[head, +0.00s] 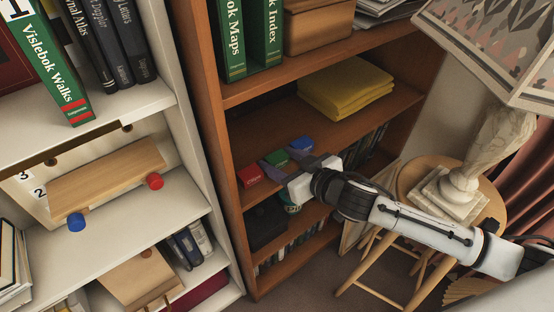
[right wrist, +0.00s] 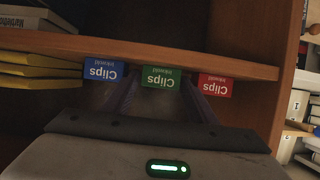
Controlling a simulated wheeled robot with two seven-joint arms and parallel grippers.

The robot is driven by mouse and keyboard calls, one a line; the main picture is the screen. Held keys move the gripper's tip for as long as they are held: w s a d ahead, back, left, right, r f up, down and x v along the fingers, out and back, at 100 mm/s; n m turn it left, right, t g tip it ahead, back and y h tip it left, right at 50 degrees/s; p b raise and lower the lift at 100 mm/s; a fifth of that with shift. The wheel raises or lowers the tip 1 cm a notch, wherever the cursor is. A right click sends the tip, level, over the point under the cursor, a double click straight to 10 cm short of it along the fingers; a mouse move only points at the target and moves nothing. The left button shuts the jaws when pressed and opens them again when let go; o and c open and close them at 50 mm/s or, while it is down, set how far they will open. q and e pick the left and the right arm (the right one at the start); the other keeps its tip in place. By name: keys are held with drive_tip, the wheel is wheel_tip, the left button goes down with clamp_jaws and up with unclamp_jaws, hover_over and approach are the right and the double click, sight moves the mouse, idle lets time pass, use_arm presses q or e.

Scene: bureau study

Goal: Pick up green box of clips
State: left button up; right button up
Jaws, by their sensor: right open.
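The green box of clips (head: 275,158) stands on a brown shelf, between a red box (head: 250,175) and a blue box (head: 301,143). In the right wrist view, seen upside down, the green box (right wrist: 161,77) is in the middle, with blue (right wrist: 102,73) left and red (right wrist: 215,86) right. My right gripper (head: 284,163) is open in front of the green box, one finger toward each side of it. In the right wrist view the gripper (right wrist: 160,92) is empty between its fingers; I cannot tell whether the fingertips touch any box. My left gripper is not in view.
A folded yellow cloth stack (head: 346,92) lies on the same shelf to the right. Green books (head: 247,40) stand on the shelf above. A white bookcase (head: 185,190) is at left. A stool (head: 415,180) with a lamp (head: 490,150) stands near my right arm.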

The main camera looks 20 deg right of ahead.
drive_tip(key=shift+c, duration=0.4)
drive_tip(key=c, duration=0.7)
drive_tip(key=shift+w, duration=0.1)
drive_tip(key=shift+c, duration=0.2)
